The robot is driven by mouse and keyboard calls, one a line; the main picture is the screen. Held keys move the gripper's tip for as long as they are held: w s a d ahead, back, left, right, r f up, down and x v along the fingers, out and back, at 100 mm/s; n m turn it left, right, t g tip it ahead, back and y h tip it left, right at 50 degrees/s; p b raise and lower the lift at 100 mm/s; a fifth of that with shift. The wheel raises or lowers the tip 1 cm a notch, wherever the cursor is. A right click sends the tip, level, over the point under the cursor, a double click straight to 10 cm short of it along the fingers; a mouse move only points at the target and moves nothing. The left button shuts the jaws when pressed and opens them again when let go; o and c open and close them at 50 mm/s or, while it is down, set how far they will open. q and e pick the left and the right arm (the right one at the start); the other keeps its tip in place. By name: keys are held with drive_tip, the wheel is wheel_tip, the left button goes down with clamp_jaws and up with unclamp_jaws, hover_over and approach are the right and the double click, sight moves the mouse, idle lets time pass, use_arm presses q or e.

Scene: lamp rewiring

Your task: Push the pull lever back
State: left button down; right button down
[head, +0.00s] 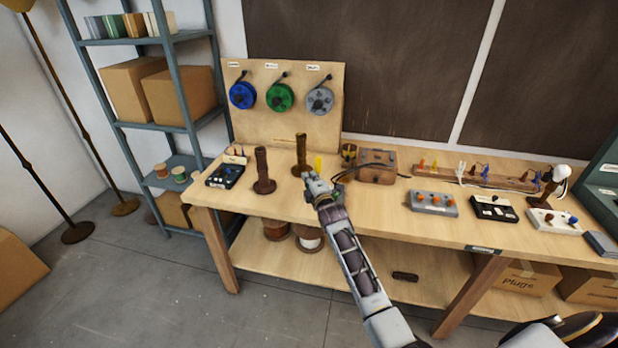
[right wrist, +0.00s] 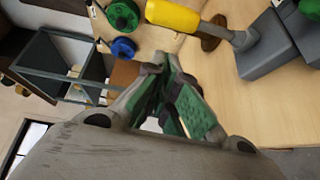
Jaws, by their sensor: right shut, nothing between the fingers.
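The pull lever shows in the head view as a small yellow handle (head: 319,163), just behind my right gripper (head: 309,184). In the right wrist view the yellow handle (right wrist: 172,15) lies at the top, joined to a grey arm and a grey block (right wrist: 268,48). My right gripper (right wrist: 160,62) is shut and empty, its green finger pads drawn together. Its tips appear close to the handle, but I cannot tell whether they touch it. In the head view my gripper hides the lever's lower part. My left gripper is not in view.
Two dark brown posts (head: 263,172) (head: 301,155) stand left of the lever on the workbench (head: 385,215). A brown box (head: 377,166) sits to its right. A pegboard (head: 285,128) with blue, green and grey spools stands behind. Switch boxes (head: 433,202) line the right side.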

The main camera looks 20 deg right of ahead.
drive_tip(key=s+b, duration=0.1)
drive_tip(key=s, duration=0.7)
drive_tip(key=shift+s+a, duration=0.35)
idle(0.8)
